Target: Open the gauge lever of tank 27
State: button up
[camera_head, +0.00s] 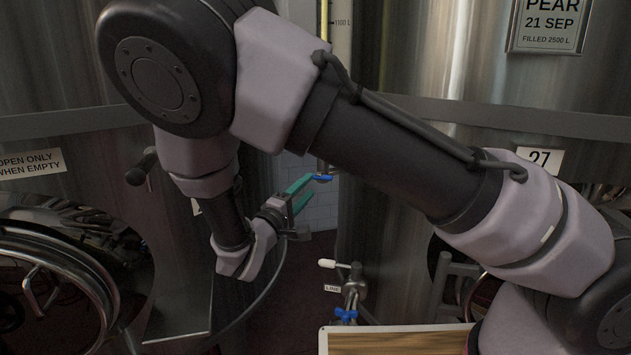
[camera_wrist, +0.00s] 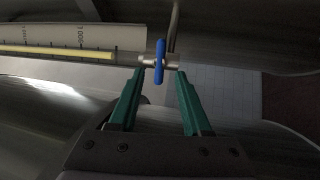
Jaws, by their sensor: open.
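The small blue gauge lever (camera_head: 322,177) sits on a metal valve near the foot of the sight gauge (camera_head: 341,30), by the left side of the tank with the number 27 plate (camera_head: 540,158). In the wrist view the blue lever (camera_wrist: 160,62) lies crosswise to the valve body and the gauge tube. My gripper (camera_head: 310,184) is open, with green fingers pointing at the lever. In the wrist view my gripper (camera_wrist: 160,74) has its fingertips on either side of the lever, around the valve body, with gaps to the lever. I cannot tell whether they touch the valve.
Below are a white-tipped handle (camera_head: 328,264), a LINE label (camera_head: 332,288) and another blue valve handle (camera_head: 346,314). A wood-topped board (camera_head: 400,340) is at the bottom. A wheel hatch (camera_head: 50,290) is on the left tank. My arm hides much of the middle.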

jog(key=shift+x, duration=2.3)
jog(key=shift+c, duration=0.2)
grip_shut()
jog(key=shift+n, duration=0.5)
jog(key=shift+s+d+f+n+t+y, duration=0.15)
jog(key=shift+n+t+y, duration=0.9)
jog(key=shift+n, duration=2.8)
jog(key=shift+w+d+n+t+y, duration=0.15)
jog(key=shift+n+y, duration=1.8)
jog(key=shift+n, duration=1.85)
jog(key=shift+s+d+f+n+t+y, duration=0.15)
jog(key=shift+n+t+y, duration=0.9)
jog(key=shift+n, duration=2.8)
jog(key=shift+r+g+y, duration=0.1)
jog(key=shift+g+y, duration=0.35)
jog(key=shift+y, duration=0.1)
